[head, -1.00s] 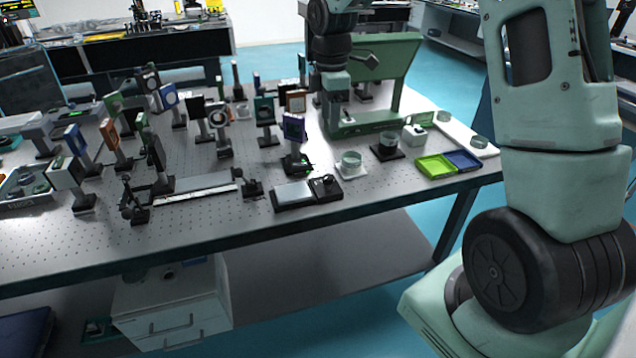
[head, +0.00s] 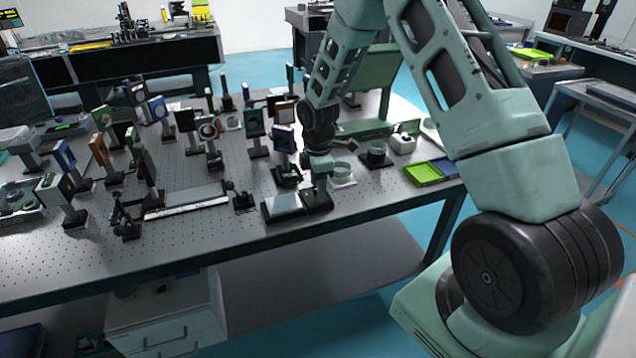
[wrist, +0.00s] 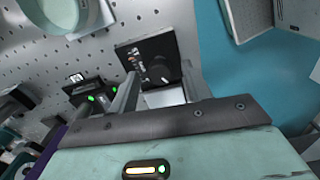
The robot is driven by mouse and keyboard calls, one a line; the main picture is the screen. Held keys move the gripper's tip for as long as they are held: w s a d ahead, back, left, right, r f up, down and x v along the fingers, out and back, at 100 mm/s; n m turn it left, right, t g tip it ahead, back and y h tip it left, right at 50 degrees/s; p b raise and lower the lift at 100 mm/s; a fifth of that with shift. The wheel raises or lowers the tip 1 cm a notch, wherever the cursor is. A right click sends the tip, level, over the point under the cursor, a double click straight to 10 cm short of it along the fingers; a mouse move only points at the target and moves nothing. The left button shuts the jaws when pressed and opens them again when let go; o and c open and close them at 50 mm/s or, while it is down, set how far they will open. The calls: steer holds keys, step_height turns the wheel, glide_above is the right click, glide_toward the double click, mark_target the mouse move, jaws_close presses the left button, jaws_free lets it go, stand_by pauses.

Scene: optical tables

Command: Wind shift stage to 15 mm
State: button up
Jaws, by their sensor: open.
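A low unit with a silver-grey plate (head: 284,204) and a black block (head: 318,204) at its right end sits near the table's front edge. It looks like the shift stage. In the wrist view the black block (wrist: 148,55) carries a dark round knob (wrist: 159,71) and small pale markings, too small to read. My gripper (head: 319,187) points down over the black block in the head view. In the wrist view its fingers (wrist: 157,88) are apart, with the knob beyond them and nothing held. Contact with the knob cannot be told.
A long rail (head: 185,200) lies to the left. Green (head: 424,174) and blue trays lie to the right. Free room lies along the table's front edge.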

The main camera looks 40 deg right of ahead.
steer(key=shift+f, duration=0.2)
steer(key=c, duration=1)
steer(key=shift+m, duration=0.3)
